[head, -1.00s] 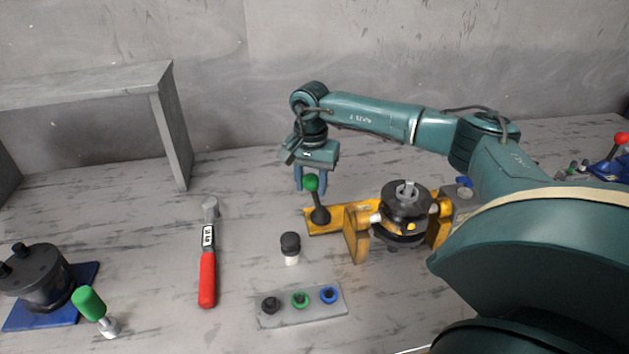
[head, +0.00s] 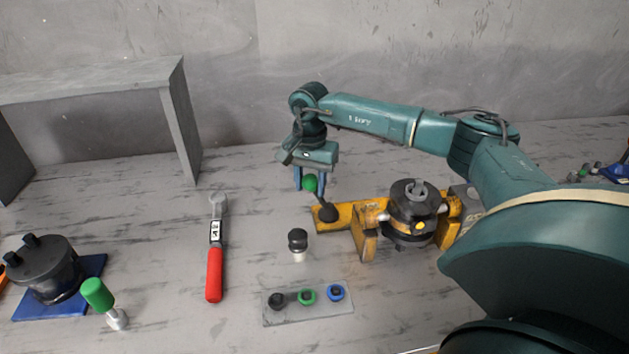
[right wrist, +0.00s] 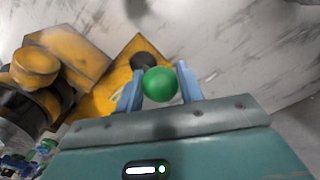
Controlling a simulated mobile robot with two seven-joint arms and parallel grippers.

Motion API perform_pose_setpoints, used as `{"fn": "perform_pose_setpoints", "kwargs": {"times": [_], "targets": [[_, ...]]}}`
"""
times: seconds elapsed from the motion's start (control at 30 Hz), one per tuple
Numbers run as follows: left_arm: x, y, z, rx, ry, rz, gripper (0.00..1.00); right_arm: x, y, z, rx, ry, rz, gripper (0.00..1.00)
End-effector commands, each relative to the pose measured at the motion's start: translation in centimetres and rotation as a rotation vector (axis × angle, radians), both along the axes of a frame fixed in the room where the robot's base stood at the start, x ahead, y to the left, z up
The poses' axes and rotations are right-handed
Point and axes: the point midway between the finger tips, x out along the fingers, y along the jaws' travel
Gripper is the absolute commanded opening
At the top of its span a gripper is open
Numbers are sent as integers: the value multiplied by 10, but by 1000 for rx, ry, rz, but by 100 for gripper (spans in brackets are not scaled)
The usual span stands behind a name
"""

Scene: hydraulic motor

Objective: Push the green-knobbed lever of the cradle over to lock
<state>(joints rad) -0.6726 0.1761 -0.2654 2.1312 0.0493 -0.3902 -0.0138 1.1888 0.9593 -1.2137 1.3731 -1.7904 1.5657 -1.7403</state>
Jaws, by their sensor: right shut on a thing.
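The yellow cradle (head: 368,246) stands on the table right of centre and holds a dark round motor (head: 412,203). The lever has a green knob (head: 310,183) and a black base (head: 328,214) on the cradle's left plate. The lever leans to the left, with the knob up and left of its base. My right gripper (head: 310,187) points down, with its blue fingers on either side of the knob and shut on it. The right wrist view shows the green knob (right wrist: 160,84) between the two fingers. My left gripper is out of view.
A small black-capped part (head: 298,241) stands in front of the lever. A grey plate (head: 313,311) carries black, green and blue rings. A red-handled wrench (head: 214,275), a green-handled tool (head: 98,294) and a blue-based unit (head: 45,268) lie left. A grey shelf (head: 178,125) stands behind.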

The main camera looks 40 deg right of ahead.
Motion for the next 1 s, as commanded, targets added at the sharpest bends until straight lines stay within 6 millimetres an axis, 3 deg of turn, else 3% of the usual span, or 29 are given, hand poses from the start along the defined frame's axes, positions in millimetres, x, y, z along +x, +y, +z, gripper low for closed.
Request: {"fn": "perform_pose_setpoints", "kwargs": {"times": [1.0], "targets": [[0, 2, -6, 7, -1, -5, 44, 7, 16, -10, 6, 0, 2, 27]]}}
